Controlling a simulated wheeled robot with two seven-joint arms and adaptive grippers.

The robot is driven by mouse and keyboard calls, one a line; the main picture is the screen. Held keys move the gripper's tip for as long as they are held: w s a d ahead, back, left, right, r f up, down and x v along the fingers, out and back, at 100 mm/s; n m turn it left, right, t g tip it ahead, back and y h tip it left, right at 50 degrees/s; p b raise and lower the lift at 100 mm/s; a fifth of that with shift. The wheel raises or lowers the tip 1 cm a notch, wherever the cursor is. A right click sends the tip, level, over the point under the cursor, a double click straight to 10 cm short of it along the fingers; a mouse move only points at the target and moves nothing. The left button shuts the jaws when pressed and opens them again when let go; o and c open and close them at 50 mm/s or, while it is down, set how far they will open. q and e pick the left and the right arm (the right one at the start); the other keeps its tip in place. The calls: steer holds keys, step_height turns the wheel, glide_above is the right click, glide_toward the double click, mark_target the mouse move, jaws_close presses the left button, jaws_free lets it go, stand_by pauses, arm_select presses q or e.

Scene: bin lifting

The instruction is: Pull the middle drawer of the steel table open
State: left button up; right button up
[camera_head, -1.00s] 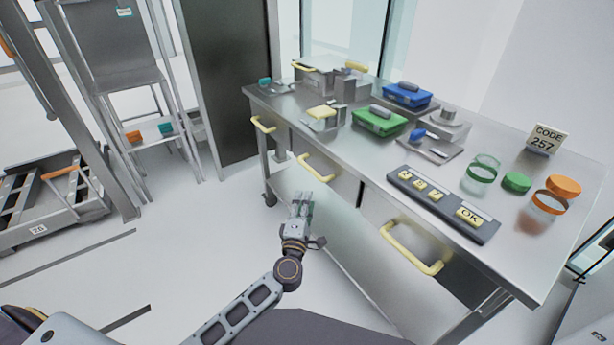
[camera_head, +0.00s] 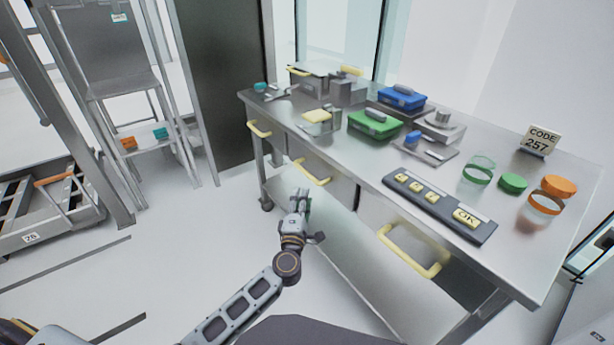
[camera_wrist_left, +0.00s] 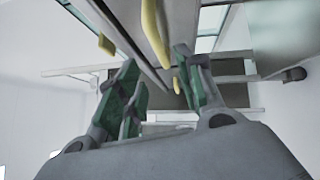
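The steel table (camera_head: 330,157) has a row of drawers with yellow handles along its near side. The middle drawer (camera_head: 340,190) looks flush with the table front, with its yellow handle (camera_head: 312,172) on it. My left gripper (camera_head: 301,194) is just below and in front of that handle, apart from it. In the left wrist view the gripper (camera_wrist_left: 160,95) is open, its green-padded fingers apart with nothing between them. A yellow handle (camera_wrist_left: 154,32) shows beyond the fingertips there; I cannot tell surely which one. My right gripper is out of view.
The left handle (camera_head: 259,129) and right handle (camera_head: 410,254) flank the middle one. On the tabletop are a green case (camera_head: 374,124), a blue case (camera_head: 402,98), a button panel (camera_head: 438,207) and rings. Open floor lies left of the table; a step stand (camera_head: 125,85) is farther back.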

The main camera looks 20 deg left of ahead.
mark_target(307, 173)
arm_select(q)
steer(key=shift+w+a+r+b, duration=0.25)
steer(key=shift+w+b, duration=0.15)
steer(key=shift+w, duration=1.4)
steer(key=shift+w+a+r+b, duration=0.25)
steer(key=shift+w+b, duration=0.1)
steer(key=shift+w, duration=1.5)
steer(key=shift+w+a+r+b, duration=0.25)
steer(key=shift+w+b, duration=0.15)
steer(key=shift+w, duration=1.4)
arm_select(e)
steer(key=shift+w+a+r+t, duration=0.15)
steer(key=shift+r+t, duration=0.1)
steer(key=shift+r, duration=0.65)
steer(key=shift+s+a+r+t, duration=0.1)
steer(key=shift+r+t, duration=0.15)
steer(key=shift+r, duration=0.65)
arm_select(q)
jaws_close()
